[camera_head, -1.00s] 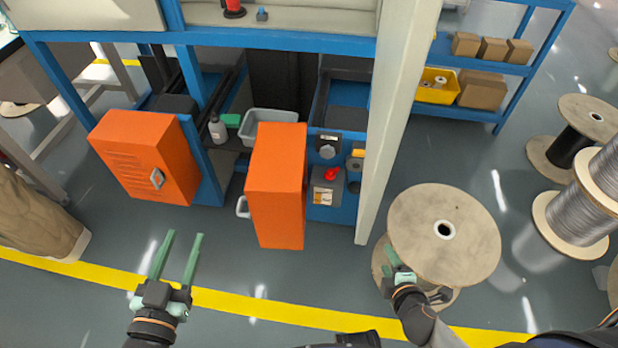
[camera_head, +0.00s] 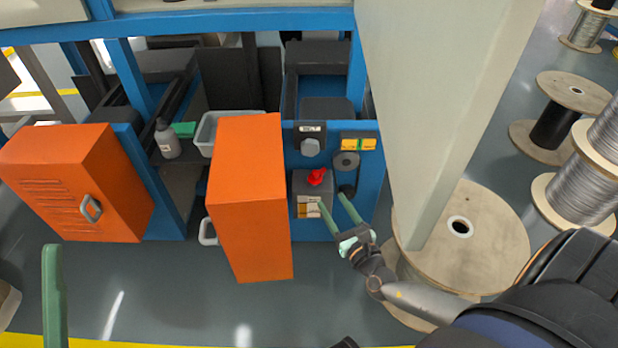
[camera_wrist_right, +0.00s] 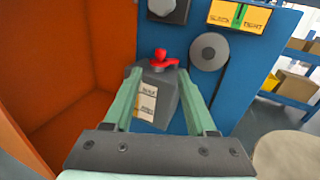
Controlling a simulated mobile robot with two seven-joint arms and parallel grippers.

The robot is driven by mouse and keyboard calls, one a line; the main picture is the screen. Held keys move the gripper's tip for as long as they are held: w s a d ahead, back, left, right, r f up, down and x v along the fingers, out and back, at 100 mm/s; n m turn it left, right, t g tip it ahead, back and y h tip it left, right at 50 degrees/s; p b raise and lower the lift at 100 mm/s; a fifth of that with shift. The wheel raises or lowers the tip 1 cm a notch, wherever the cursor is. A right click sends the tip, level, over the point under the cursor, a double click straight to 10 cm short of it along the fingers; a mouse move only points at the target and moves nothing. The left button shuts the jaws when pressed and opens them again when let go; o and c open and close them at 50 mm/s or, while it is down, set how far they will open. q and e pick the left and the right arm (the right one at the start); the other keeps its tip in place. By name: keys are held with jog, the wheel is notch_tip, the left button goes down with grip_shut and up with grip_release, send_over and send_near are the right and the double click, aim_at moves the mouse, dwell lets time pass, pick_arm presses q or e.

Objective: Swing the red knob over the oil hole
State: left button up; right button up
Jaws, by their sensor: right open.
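The red knob (camera_head: 316,177) sits on top of a grey box (camera_head: 299,184) with a pale label, fixed to the blue machine panel (camera_head: 365,190). It also shows in the right wrist view (camera_wrist_right: 161,59), with an arm pointing right. My right gripper (camera_head: 331,199) is open and empty, just below and to the right of the knob. In the right wrist view its fingers (camera_wrist_right: 163,86) stand apart on either side of the grey box, with the knob just beyond. I cannot make out the oil hole. One green finger of my left gripper (camera_head: 54,295) shows at the lower left.
An open orange door (camera_head: 247,200) stands close left of the knob. A pale post (camera_head: 440,110) and a wooden spool (camera_head: 485,235) stand to the right. An orange cabinet (camera_head: 75,180) is further left.

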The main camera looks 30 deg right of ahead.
aim_at(317, 177)
jog(key=w+b, duration=0.1)
jog(key=w, duration=0.2)
jog(key=w+d+b, duration=0.1)
jog(key=w, duration=0.3)
jog(key=w+b, duration=0.1)
jog(key=w, duration=0.3)
jog(key=shift+w+d, duration=0.15)
jog(key=shift+d, duration=0.2)
grip_shut()
